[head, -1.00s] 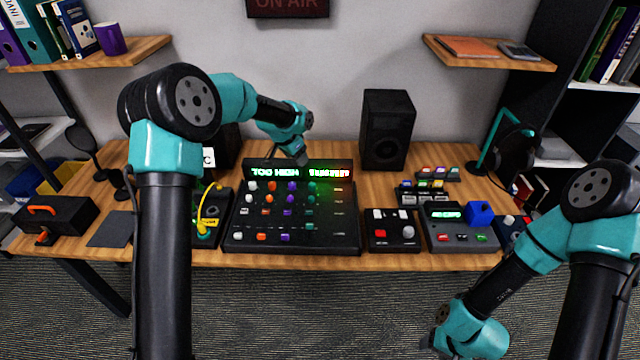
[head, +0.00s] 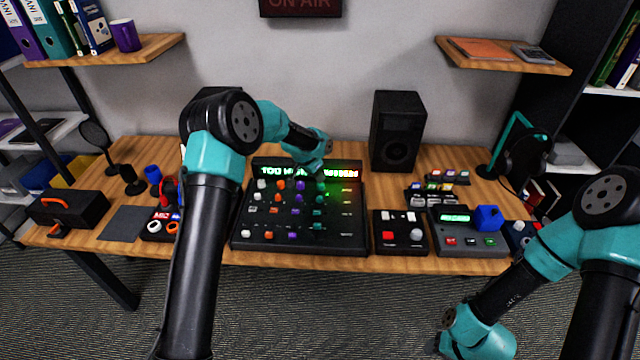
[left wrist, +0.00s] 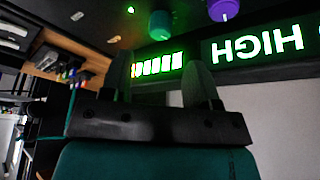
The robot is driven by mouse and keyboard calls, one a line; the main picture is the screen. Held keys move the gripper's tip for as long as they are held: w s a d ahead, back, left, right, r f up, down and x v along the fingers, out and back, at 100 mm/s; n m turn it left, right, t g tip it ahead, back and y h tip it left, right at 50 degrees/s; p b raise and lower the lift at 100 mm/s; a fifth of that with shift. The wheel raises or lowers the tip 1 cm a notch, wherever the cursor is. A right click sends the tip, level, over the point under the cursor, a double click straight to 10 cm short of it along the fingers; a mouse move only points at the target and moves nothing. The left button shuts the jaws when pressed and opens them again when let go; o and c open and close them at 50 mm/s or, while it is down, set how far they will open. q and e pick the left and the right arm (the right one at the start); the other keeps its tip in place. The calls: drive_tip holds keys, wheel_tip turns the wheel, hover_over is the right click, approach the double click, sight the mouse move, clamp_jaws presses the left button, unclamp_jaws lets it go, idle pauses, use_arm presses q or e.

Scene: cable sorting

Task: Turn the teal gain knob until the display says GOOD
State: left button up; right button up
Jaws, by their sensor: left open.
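The mixer (head: 262,240) is a dark panel on the desk with rows of coloured knobs. Its display (head: 272,170) shows green text starting "TOO", partly hidden by my left wrist; in the left wrist view the display (left wrist: 262,45) reads "HIGH", inverted. A teal knob (left wrist: 160,25) shows just beyond my open left fingers (left wrist: 160,80), apart from them, beside a purple knob (left wrist: 222,9). In the head view my left gripper (head: 317,174) hangs over the top of the teal column, hiding part of it.
A speaker (head: 397,130) stands behind the mixer. A small box with a red button (head: 388,236) and a grey box with a blue cube (head: 487,217) lie to its right. A button pad (head: 160,226) sits at its left. A grey mat (head: 124,223) lies farther left.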

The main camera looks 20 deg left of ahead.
sight(321, 186)
use_arm(q)
drive_tip(key=x, duration=0.7)
drive_tip(key=shift+s, duration=0.1)
drive_tip(key=c, duration=0.9)
